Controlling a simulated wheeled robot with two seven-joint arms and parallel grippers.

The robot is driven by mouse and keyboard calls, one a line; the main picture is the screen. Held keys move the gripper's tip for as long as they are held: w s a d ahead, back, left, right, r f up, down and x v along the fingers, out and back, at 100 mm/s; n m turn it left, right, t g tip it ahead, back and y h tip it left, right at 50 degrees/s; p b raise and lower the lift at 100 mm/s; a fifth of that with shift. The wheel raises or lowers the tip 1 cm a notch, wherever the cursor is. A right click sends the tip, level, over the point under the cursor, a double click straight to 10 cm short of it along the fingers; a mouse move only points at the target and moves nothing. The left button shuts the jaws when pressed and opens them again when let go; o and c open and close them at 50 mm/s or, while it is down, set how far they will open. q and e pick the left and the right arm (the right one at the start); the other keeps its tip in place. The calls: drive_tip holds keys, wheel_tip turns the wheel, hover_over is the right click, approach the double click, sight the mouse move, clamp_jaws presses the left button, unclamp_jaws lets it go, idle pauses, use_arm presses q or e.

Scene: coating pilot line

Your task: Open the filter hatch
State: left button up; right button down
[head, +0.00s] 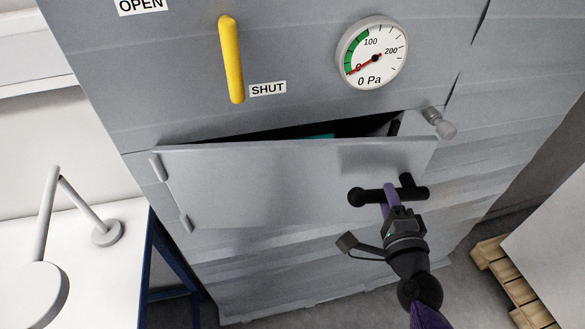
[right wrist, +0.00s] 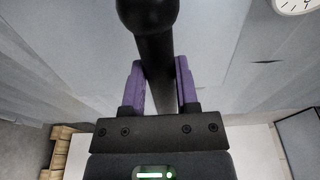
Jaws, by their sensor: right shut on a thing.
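The filter hatch (head: 290,180) is a grey panel on the front of a grey cabinet, with hinges (head: 172,190) at its left edge. It stands ajar, and a dark gap shows along its top, with a bit of teal inside. Its black handle (head: 358,197) is near the right edge. My right gripper (head: 390,197) is shut on this handle. In the right wrist view the purple fingers (right wrist: 160,85) sit on both sides of the black bar (right wrist: 154,48). My left gripper is not in view.
A yellow lever (head: 231,60) hangs with its lower end beside the SHUT label (head: 268,89). The gauge (head: 372,57) has its red needle near 0. A grey knob (head: 439,122) sticks out at the opening's right. A white table (head: 100,255) stands left, a wooden pallet (head: 515,285) right.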

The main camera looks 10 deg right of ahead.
drive_tip(key=shift+s+a+h, duration=0.2)
drive_tip(key=shift+s+h, duration=0.2)
drive_tip(key=shift+s, duration=0.4)
drive_tip(key=shift+m+h, duration=0.7)
drive_tip(key=shift+m, duration=0.1)
drive_tip(key=v, duration=0.1)
drive_tip(key=p+v, duration=0.1)
drive_tip(key=v, duration=0.2)
drive_tip(key=shift+a, duration=0.25)
drive_tip(key=shift+s+g, duration=0.2)
drive_tip(key=shift+g, duration=0.1)
drive_tip(key=shift+s+a+m+g+h+p, duration=0.1)
drive_tip(key=shift+s+a+m+h, duration=0.25)
drive_tip(key=shift+s, duration=0.35)
drive_tip(key=shift+s+a+m+g+h+p, duration=0.15)
drive_tip(key=shift+s+a+h, duration=0.25)
drive_tip(key=shift+s, duration=0.25)
drive_tip(key=shift+s+a+m+g+h+p, duration=0.1)
drive_tip(key=shift+s+a+m+h, duration=0.15)
drive_tip(key=shift+s+h, duration=0.35)
drive_tip(key=shift+c, duration=1.4)
unclamp_jaws()
drive_tip(key=shift+r, duration=0.1)
drive_tip(key=shift+s, duration=0.1)
